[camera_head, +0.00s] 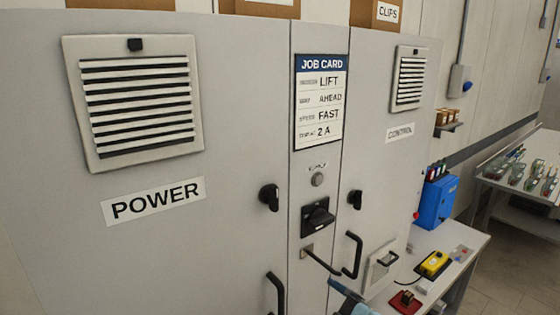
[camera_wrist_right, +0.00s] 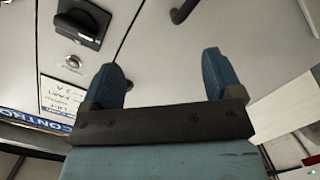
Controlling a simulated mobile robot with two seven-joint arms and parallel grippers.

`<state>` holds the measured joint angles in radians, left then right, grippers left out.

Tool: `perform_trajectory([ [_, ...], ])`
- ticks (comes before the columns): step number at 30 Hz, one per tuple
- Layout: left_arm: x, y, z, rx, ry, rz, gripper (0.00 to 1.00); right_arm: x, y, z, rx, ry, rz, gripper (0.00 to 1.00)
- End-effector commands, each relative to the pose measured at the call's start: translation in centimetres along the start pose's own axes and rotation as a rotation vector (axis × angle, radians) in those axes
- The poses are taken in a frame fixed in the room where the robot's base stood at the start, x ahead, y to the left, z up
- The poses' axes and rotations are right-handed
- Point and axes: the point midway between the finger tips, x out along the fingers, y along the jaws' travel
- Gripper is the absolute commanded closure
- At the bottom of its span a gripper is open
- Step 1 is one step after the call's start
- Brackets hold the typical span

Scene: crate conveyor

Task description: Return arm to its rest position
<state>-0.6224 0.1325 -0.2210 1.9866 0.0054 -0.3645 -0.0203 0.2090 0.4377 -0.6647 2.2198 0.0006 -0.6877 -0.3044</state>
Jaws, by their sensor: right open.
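My right gripper (camera_wrist_right: 163,82) is open in the wrist view, its two blue fingers spread with nothing between them. They point toward the grey cabinet front (camera_wrist_right: 155,60). In the head view a blue part of my right gripper (camera_head: 352,297) shows at the bottom edge, in front of the cabinet. It is close to the end of a dark lever (camera_head: 322,263) that sticks out from a small square plate. Whether they touch cannot be told from the head view. My left gripper is not in view.
A table at right holds a blue box (camera_head: 437,202), a yellow control box (camera_head: 433,264) and a red-based switch (camera_head: 405,301). Floor shows beyond.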

Motion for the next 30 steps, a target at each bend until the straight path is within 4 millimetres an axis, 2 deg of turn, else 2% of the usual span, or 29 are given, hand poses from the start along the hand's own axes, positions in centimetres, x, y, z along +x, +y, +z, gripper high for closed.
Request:
perform_trajectory([
  [1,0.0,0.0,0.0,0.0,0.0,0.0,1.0,-0.3,-1.9,2.2,0.089,-0.035,-0.008,0.15],
  [5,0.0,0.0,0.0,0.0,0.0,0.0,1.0,-1.7,-6.1,7.5,0.293,-0.122,-0.004,0.15],
  [8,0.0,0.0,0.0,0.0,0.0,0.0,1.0,-3.7,-9.8,11.7,0.444,-0.202,0.008,0.15],
  [12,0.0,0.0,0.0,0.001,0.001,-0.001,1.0,-8.0,-15.6,17.4,0.638,-0.331,0.036,0.15],
  [15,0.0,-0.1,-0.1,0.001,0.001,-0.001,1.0,-11.5,-19.3,20.5,0.746,-0.417,0.06,0.15],
  [18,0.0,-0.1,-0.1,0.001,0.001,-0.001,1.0,-14.6,-22.1,22.7,0.821,-0.485,0.082,0.15],
  [21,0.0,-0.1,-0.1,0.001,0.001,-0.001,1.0,-16.6,-23.8,23.8,0.864,-0.526,0.097,0.15],
  [24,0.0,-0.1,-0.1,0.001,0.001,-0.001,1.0,-17.4,-24.4,24.3,0.88,-0.543,0.104,0.15],
  [30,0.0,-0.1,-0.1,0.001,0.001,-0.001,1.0,-17.4,-24.4,24.3,0.88,-0.543,0.104,0.15],
])
